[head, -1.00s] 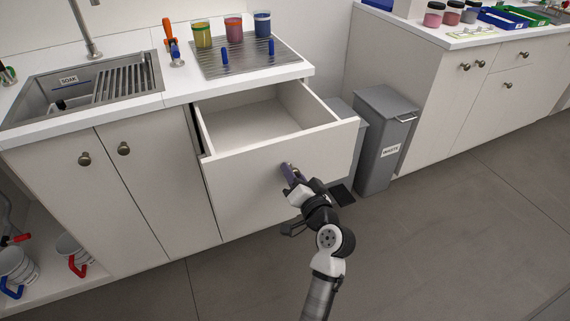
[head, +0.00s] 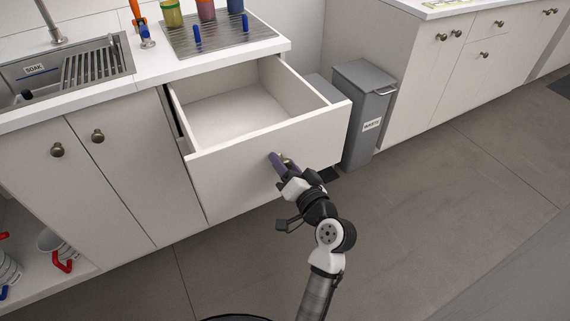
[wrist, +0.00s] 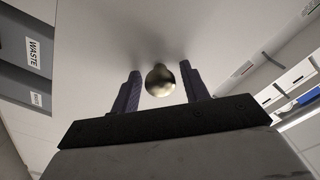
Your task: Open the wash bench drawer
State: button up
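The wash bench drawer (head: 250,163) is a white drawer pulled well out from under the counter, with its empty inside (head: 235,115) showing. Its round metal knob (wrist: 160,80) is on the front panel. My gripper (head: 281,162) is at this knob, in front of the drawer. In the wrist view, the two purple fingers of my gripper (wrist: 162,88) stand on either side of the knob, with narrow gaps showing between them and it. In the head view the fingers cover part of the knob.
A grey waste bin (head: 364,110) stands to the right of the drawer. The bench top has a sink (head: 60,75) and a metal rack (head: 225,38) with several jars. Two closed cupboard doors (head: 110,165) are to the left. The floor (head: 450,190) at right is clear.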

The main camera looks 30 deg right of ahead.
jog(key=shift+o, duration=0.4)
jog(key=s+b, duration=0.2)
jog(key=s, duration=1.1)
jog(key=shift+s+d, duration=0.25)
jog(key=shift+s, duration=0.15)
